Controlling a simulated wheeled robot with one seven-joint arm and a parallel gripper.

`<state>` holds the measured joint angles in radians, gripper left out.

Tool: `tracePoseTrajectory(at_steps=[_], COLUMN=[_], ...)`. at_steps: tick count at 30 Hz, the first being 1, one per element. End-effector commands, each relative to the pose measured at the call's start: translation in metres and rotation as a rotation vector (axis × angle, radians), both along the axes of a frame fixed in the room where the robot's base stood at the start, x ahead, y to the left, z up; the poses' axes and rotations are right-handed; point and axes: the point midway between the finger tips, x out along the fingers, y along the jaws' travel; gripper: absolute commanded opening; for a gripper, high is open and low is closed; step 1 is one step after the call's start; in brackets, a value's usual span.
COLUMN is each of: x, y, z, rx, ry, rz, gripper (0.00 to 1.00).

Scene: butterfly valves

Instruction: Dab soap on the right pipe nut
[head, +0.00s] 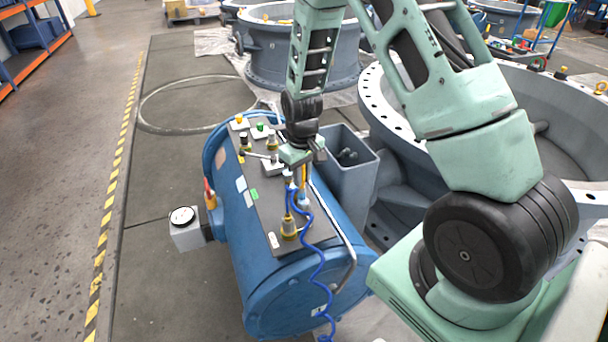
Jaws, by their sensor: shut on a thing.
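My gripper (303,163) points down over the dark top plate (262,205) of a blue tank (240,225). It is shut on a thin upright yellow-orange tool (304,180), probably the soap dauber; its lower end is near a small pale thing (304,202), and I cannot tell whether they touch. A brass fitting (289,228) with a blue coiled hose beside it stands at the near end of the plate. Other brass fittings (272,143) stand at the far end, joined by a grey pipe piece. Which nut is the right one, and any soap, is too small to tell.
A grey open bin (350,165) stands close to the right of the tank. A blue coiled hose (322,265) hangs over the near side. A gauge box (187,228) juts out at left. Large flanged valve bodies (400,118) stand right and behind. The floor at left is clear.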

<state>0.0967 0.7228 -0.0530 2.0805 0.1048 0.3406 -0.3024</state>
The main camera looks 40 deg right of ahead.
Motion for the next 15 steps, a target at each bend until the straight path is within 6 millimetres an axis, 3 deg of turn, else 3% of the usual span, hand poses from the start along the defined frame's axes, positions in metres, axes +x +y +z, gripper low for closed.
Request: tracePoseTrajectory(at_steps=[5,15], x=[0.004,0.009], y=[0.001,0.003], z=[0.027,0.055], rx=[-0.001,0.000], ry=[-0.004,0.000], rz=[0.002,0.002], gripper=[0.00,0.00])
